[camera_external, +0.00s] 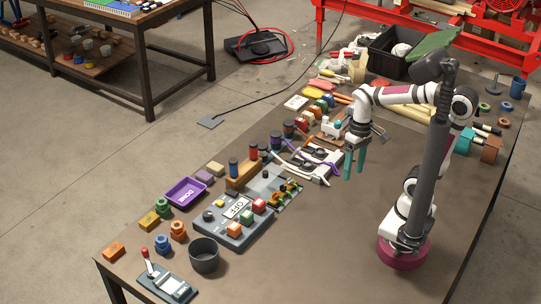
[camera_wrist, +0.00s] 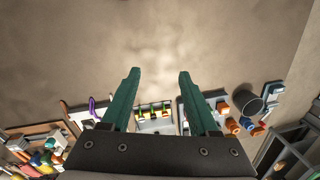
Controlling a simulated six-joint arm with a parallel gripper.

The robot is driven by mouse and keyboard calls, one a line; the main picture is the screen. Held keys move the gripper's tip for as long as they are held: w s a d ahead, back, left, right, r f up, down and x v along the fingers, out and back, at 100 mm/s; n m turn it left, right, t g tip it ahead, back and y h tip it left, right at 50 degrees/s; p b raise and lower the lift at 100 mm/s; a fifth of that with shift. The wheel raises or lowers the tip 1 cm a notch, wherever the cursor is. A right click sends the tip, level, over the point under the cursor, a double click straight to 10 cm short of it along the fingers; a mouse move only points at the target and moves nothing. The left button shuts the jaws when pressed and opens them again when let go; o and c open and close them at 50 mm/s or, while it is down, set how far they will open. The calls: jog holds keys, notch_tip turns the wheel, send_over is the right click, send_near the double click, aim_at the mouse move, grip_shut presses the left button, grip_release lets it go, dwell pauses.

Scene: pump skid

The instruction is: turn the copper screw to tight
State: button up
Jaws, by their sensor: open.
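My gripper (camera_external: 353,176) has two teal fingers that point down in the external view. It is held above the table, to the right of the row of parts. In the wrist view my gripper (camera_wrist: 159,74) has its fingers spread apart with nothing between the tips. I cannot make out the copper screw for sure in either view; it is too small or hidden. A small panel with yellow, green and orange pieces (camera_external: 286,191) lies left of and below the gripper. It also shows between the fingers in the wrist view (camera_wrist: 154,113).
A control box (camera_external: 235,213) with an OFF display and coloured buttons stands beside a dark pot (camera_external: 205,254). The table's middle front is clear.

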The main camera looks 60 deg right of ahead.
jog(key=w+n, duration=0.6)
jog(key=w, duration=0.9)
jog(key=n+h, duration=0.1)
jog(key=n, duration=0.4)
send_over(275, 196)
notch_tip(275, 196, down, 5)
notch_tip(275, 196, down, 15)
jog(key=shift+f, duration=0.55)
jog(key=shift+c, duration=0.3)
grip_shut()
